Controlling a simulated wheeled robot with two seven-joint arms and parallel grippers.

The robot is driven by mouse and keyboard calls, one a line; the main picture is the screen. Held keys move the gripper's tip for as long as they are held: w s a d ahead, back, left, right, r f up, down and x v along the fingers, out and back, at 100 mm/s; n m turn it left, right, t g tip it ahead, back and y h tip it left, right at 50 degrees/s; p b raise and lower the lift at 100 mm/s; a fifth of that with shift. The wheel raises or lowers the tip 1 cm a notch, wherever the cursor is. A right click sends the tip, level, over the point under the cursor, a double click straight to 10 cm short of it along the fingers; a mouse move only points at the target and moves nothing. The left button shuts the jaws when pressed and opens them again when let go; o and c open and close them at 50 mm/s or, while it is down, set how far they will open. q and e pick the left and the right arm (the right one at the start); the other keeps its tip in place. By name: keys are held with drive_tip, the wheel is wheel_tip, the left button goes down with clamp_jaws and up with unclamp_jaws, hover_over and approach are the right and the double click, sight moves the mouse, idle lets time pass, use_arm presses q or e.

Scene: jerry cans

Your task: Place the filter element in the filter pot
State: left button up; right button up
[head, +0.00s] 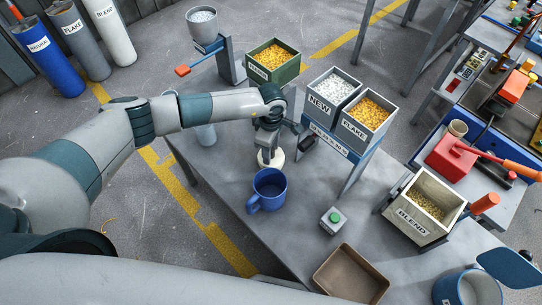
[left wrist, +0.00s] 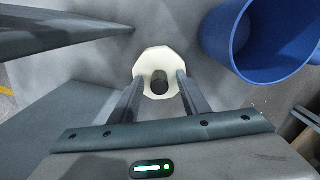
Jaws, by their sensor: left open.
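The filter element looks like a cream, many-sided piece with a dark round centre. It stands on the grey table in the head view (head: 273,158) and shows in the left wrist view (left wrist: 147,62). My left gripper (head: 268,145) is above it, pointing down. In the left wrist view the open fingers (left wrist: 159,82) lie on either side of it; I cannot tell if they touch it. A blue pot with an open lid (head: 472,289) stands at the lower right; it may be the filter pot. My right gripper is not in view.
A blue mug (head: 269,188) stands close beside the filter element, also in the left wrist view (left wrist: 245,50). A raised stand with NEW (head: 322,108) and FLAKE (head: 354,130) bins is to the right. A green-button box (head: 333,221), brown tray (head: 345,277) and BLEND bin (head: 413,220) are nearer.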

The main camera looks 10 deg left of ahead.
use_arm(q)
drive_tip(key=shift+c, duration=0.3)
clamp_jaws()
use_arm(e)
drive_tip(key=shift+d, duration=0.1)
use_arm(q)
drive_tip(key=shift+r, duration=0.15)
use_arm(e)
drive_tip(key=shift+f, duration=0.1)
use_arm(q)
drive_tip(key=shift+w+r+b, duration=0.1)
drive_tip(key=shift+r+b, duration=0.3)
drive_tip(key=shift+r, duration=0.2)
wheel_tip(320, 180, up, 16)
drive_tip(key=b, duration=0.5)
drive_tip(key=shift+r+b, duration=0.25)
drive_tip(key=shift+b, duration=0.1)
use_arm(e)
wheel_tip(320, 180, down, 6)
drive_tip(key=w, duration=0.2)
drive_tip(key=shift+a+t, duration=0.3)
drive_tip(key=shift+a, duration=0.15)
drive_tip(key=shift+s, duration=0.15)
